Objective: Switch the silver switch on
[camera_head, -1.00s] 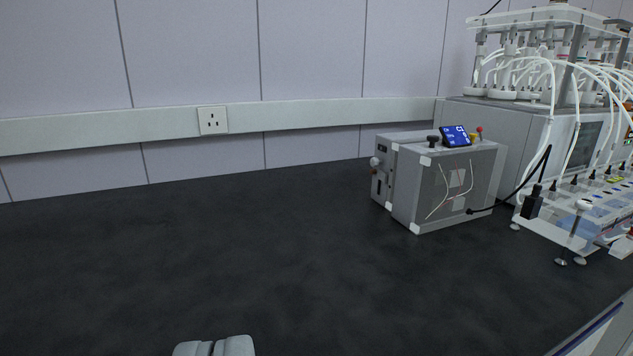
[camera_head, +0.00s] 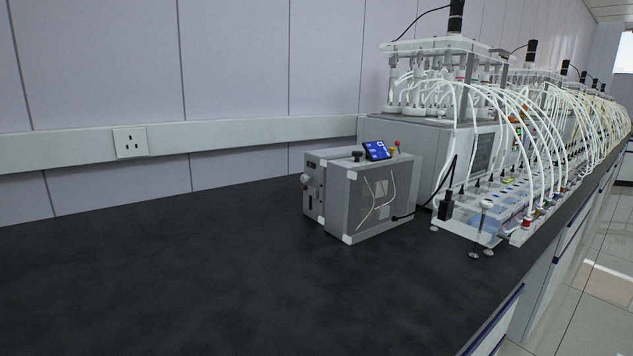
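A grey control box (camera_head: 332,203) with white corner pieces stands on the dark bench, right of the picture's middle. Its left end panel carries a small pale round part (camera_head: 305,178) and other small fittings. On its top are a black knob (camera_head: 357,156), a tilted blue-lit screen (camera_head: 377,150) and a red-tipped part (camera_head: 397,144). I cannot tell which of these small parts is the silver switch, or its position. My gripper is not in view.
The black bench top (camera_head: 160,270) is clear in front and left of the box. A reactor rack (camera_head: 440,48) with many white tubes stands right of and behind it. A wall socket (camera_head: 130,142) is on the back rail. The bench edge and floor lie at right.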

